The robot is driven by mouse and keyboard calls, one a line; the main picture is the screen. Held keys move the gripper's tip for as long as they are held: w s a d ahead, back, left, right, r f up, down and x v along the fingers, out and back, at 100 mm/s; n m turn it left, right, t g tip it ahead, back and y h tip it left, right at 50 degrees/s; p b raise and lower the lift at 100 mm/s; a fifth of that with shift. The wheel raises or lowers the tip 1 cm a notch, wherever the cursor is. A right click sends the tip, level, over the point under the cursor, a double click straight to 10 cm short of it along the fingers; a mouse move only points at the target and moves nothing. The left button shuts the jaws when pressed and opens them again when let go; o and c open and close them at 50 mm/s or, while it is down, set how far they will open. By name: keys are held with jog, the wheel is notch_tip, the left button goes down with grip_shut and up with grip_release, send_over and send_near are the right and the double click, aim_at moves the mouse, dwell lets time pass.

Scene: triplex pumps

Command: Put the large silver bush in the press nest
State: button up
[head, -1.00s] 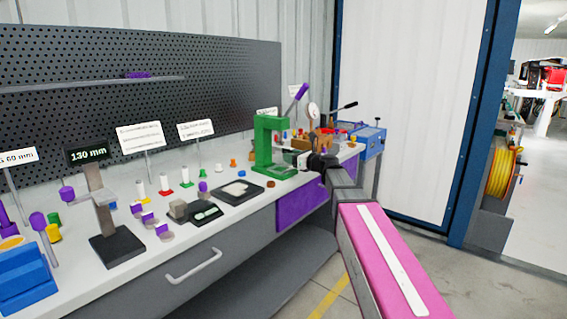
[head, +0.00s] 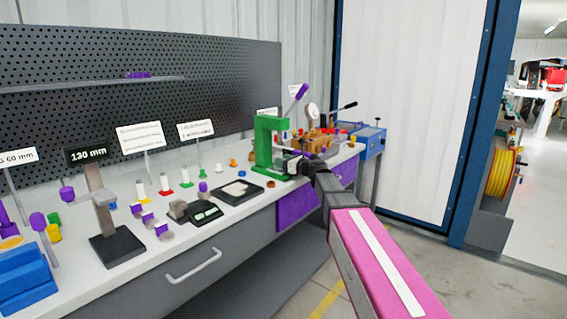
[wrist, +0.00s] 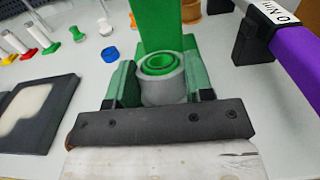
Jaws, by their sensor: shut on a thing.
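The large silver bush (wrist: 163,90) is a thick grey ring, standing upright between the fingers of my gripper (wrist: 160,76) in the wrist view. My gripper is shut on it from both sides. A green ring (wrist: 160,60) shows inside the bush's upper opening; I cannot tell whether it is part of the press nest. The green press (head: 268,145) stands on the bench, and its column (wrist: 166,25) rises just behind the bush. In the head view my gripper (head: 293,165) is at the press's front right, and the bush is too small to make out. The bush's underside is hidden.
A black tray (wrist: 35,110) with a pale recess lies left of the press. Several small coloured parts stand along the bench (head: 140,277). A purple-handled tool (wrist: 295,50) is close on the right in the wrist view. A blue box (head: 371,142) stands beyond the press.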

jog(key=shift+f, duration=0.15)
jog(key=o, duration=1.1)
